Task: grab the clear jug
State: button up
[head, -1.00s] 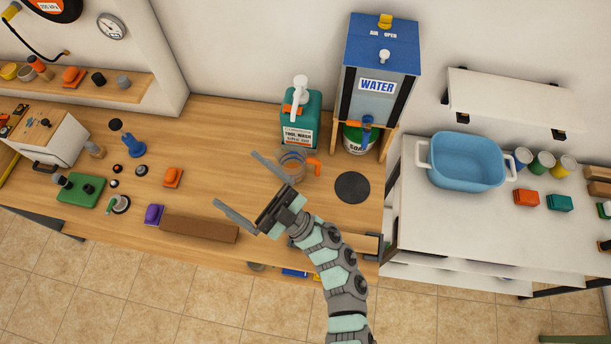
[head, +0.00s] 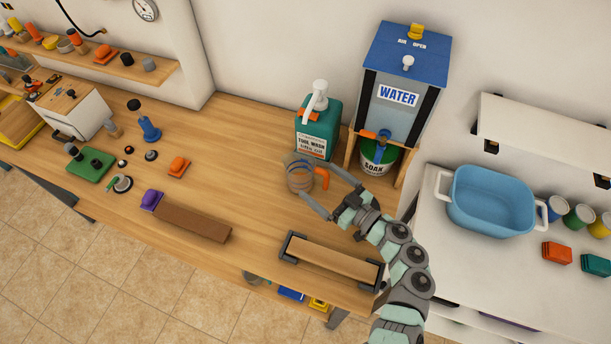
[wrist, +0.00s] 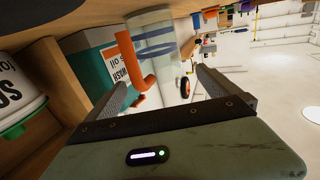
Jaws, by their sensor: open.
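The clear jug (head: 299,174) stands upright on the wooden bench, with blue bands and an orange handle on its right side. It also shows in the wrist view (wrist: 154,42), with its orange handle (wrist: 127,58) towards me. My gripper (head: 318,181) is open and comes at the jug from the right, fingers pointing left. The handle lies between the two fingers, which reach close to the jug's sides. I cannot tell whether either finger touches it. In the wrist view my gripper (wrist: 162,76) has both fingers apart, the jug ahead between them.
A teal tool wash bottle (head: 318,126) stands just behind the jug. A water tank (head: 398,95) on a wooden stand, with a soak bucket (head: 377,157) below, is at the back right. A wooden piece with dark end brackets (head: 331,261) is in front.

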aim_at(311, 173)
jog(key=x, duration=0.7)
jog(key=shift+a+r, duration=0.15)
jog(key=c, duration=1.6)
